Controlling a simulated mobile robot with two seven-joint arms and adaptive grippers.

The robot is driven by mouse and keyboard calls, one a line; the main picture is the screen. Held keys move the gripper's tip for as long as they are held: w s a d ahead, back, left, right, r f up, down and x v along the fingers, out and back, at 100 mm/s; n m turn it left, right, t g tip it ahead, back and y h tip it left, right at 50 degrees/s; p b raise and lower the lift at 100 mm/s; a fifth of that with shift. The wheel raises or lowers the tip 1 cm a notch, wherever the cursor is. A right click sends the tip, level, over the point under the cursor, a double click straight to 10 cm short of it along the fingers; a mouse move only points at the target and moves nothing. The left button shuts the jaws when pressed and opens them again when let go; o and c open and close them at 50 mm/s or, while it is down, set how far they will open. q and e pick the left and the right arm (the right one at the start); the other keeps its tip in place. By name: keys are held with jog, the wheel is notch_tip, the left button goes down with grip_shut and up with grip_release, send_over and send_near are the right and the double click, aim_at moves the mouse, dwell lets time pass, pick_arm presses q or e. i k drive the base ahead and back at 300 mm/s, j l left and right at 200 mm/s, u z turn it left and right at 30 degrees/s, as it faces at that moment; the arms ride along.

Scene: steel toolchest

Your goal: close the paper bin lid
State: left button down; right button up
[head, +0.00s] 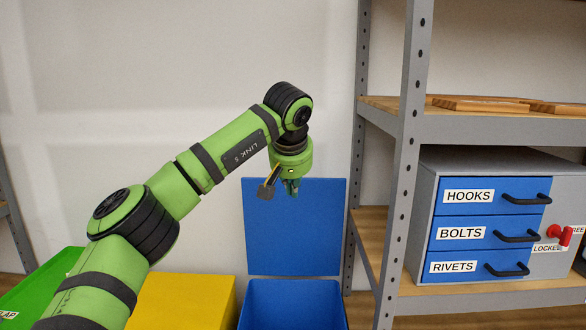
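A blue bin (292,305) stands at the bottom centre, and its blue lid (294,235) stands upright at the back, open. No label shows on it, so I cannot read whether it is the paper bin. My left gripper (279,189) hangs in front of the lid's upper left part in the picture, above the bin opening. Its fingers look spread apart with nothing between them. I cannot tell how far it is from the lid. My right gripper is not in view.
A yellow bin (183,302) stands left of the blue bin, partly behind my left arm. A green bin (40,280) is at the far left. On the right, a steel shelf (407,160) holds a toolchest (423,210) with blue drawers, its upright close to the lid.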

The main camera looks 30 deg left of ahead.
aim_at(284, 234)
jog(key=i+j, duration=0.35)
jog(key=i, duration=0.15)
jog(key=i+j, duration=0.35)
jog(key=i, duration=0.15)
